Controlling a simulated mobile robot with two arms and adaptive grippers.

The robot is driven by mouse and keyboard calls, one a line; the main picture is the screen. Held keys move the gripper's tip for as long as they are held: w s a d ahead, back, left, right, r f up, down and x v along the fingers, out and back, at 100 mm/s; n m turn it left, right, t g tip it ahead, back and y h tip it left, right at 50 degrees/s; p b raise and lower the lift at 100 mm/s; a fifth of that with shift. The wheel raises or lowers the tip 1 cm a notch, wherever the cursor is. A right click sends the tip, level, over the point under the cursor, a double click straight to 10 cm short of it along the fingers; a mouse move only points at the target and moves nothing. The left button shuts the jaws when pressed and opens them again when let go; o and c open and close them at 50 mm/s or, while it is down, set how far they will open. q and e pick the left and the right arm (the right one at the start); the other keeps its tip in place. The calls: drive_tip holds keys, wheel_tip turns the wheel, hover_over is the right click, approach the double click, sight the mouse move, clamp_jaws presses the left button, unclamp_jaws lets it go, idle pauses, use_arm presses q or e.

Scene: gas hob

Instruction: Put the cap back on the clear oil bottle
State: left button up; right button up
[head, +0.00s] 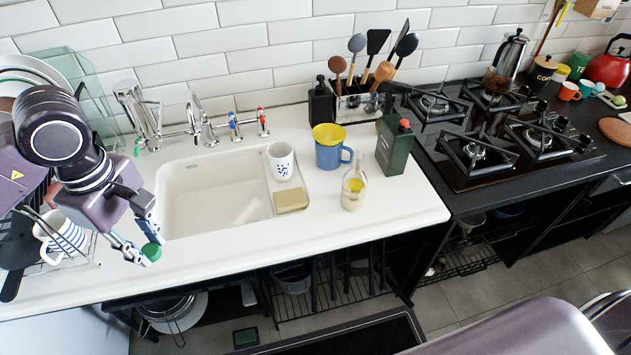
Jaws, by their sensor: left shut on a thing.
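The clear oil bottle (353,189) stands upright near the front edge of the white counter, with yellow oil in it. Its narrow neck looks bare at the top. My left gripper (148,251) is shut on a small green cap (152,251). It holds the cap over the front left of the counter, left of the sink and well to the left of the bottle. The fingers partly hide the cap. My right gripper is not in view.
A dark green bottle with a red top (394,148), a blue mug with a yellow bowl (331,148) and a white cup (281,162) stand near the oil bottle. A sponge (291,200) lies by the sink (205,197). The counter front is clear.

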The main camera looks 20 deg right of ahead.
use_arm(q)
drive_tip(key=s+m, duration=0.1)
drive_tip(key=m, duration=0.3)
drive_tip(key=s+f+m, duration=0.1)
drive_tip(key=s+m, duration=0.1)
drive_tip(key=m, duration=0.2)
drive_tip(key=s+a+m, duration=0.1)
drive_tip(key=s+m, duration=0.1)
drive_tip(key=m, duration=0.1)
drive_tip(key=shift+f+m, duration=0.35)
drive_tip(key=shift+m, duration=0.05)
